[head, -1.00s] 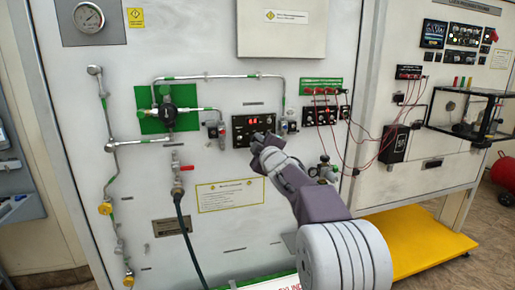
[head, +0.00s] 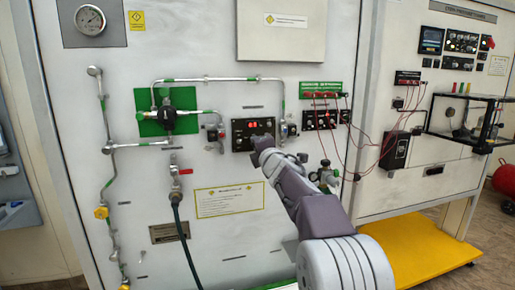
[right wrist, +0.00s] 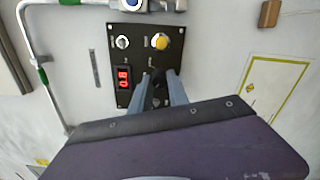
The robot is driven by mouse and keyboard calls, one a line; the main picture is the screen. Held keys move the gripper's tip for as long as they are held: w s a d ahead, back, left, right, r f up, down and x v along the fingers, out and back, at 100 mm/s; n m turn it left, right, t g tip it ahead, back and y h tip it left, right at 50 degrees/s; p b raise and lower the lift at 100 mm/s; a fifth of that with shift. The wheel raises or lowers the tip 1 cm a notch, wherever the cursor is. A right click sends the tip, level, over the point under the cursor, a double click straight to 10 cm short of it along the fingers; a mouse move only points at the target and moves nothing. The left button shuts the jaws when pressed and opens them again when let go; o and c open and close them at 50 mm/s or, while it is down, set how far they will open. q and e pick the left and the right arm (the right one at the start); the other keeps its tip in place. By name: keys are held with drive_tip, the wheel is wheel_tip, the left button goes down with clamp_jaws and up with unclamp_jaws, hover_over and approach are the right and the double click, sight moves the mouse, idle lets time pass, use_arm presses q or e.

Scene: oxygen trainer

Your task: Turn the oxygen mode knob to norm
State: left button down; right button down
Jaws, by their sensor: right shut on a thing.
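My right gripper (head: 262,143) reaches the lower right part of the black panel. In the right wrist view its fingers (right wrist: 160,88) are shut around a small dark knob, mostly hidden between them. The knob's pointer and its labels cannot be read. My left gripper is not in view.
Pipes with a black regulator (head: 168,118) are left of the panel. A second black panel (head: 321,119) with red cables is to the right. A small gauge valve (head: 324,175) is close to my right arm. A yellow platform (head: 420,252) stands low at the right.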

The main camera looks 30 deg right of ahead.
drive_tip(key=shift+f+n, duration=0.15)
drive_tip(key=shift+n, duration=0.25)
drive_tip(key=c, duration=1.3)
unclamp_jaws()
drive_tip(key=shift+o, duration=0.2)
drive_tip(key=v, duration=0.9)
drive_tip(key=shift+b, duration=0.4)
drive_tip(key=shift+s, duration=0.1)
